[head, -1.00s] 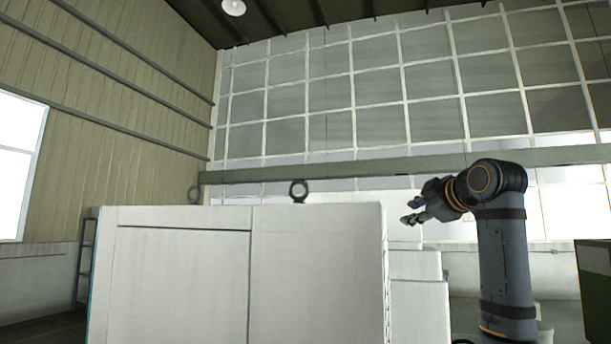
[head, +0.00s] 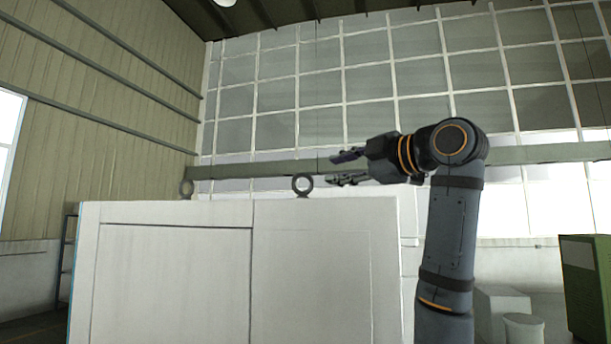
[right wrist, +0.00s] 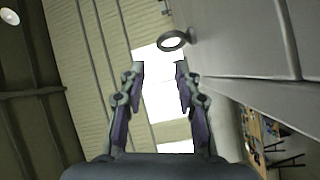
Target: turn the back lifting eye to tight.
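Two dark ring-shaped lifting eyes stand upright on top of a white cabinet (head: 170,270) in the head view. The smaller, seemingly farther one, likely the back lifting eye (head: 187,189), is at the left, its base partly hidden by the top edge. The larger lifting eye (head: 302,185) is near the middle. My right gripper (head: 343,169) points left, open and empty, its fingertips just right of the larger eye in the picture. In the right wrist view one ring (right wrist: 173,40) shows beyond the open fingers (right wrist: 160,70); I cannot tell which eye it is. My left gripper is out of view.
A green cabinet (head: 585,285) stands at the far right, with a pale cylinder (head: 524,329) beside pale blocks. A dark shelf rack (head: 67,255) stands left behind the white cabinet.

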